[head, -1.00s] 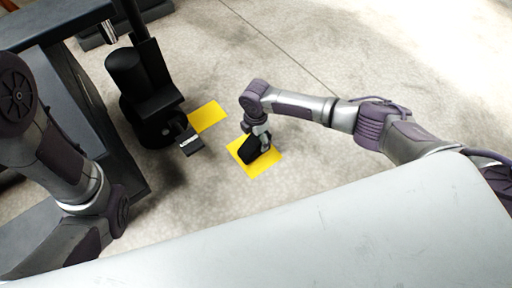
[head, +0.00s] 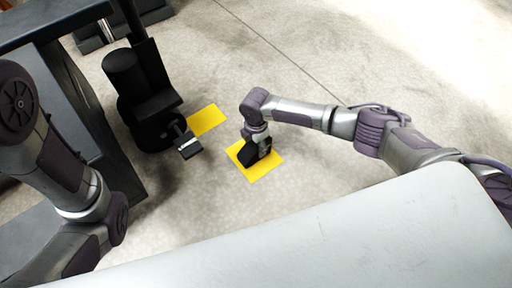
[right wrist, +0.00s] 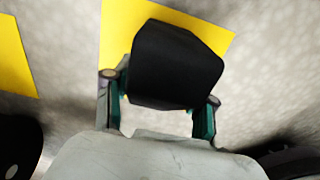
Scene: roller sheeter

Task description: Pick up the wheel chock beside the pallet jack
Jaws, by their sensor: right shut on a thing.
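The wheel chock is a black wedge-like block (right wrist: 178,65). In the head view the chock (head: 250,158) is at the yellow floor patch right of the pallet jack. My right gripper (head: 262,147) reaches down onto it. In the right wrist view my right gripper (right wrist: 160,108) has a finger on each side of the chock and is shut on it. Whether the chock touches the floor I cannot tell. The black pallet jack (head: 143,95) stands at the left. My left arm shows at the left edge, but its gripper is out of view.
The yellow patch (head: 268,168) lies under the chock, and a second yellow patch (head: 208,119) lies beside the pallet jack. A dark metal frame (head: 92,110) stands at the far left. The concrete floor to the right is clear.

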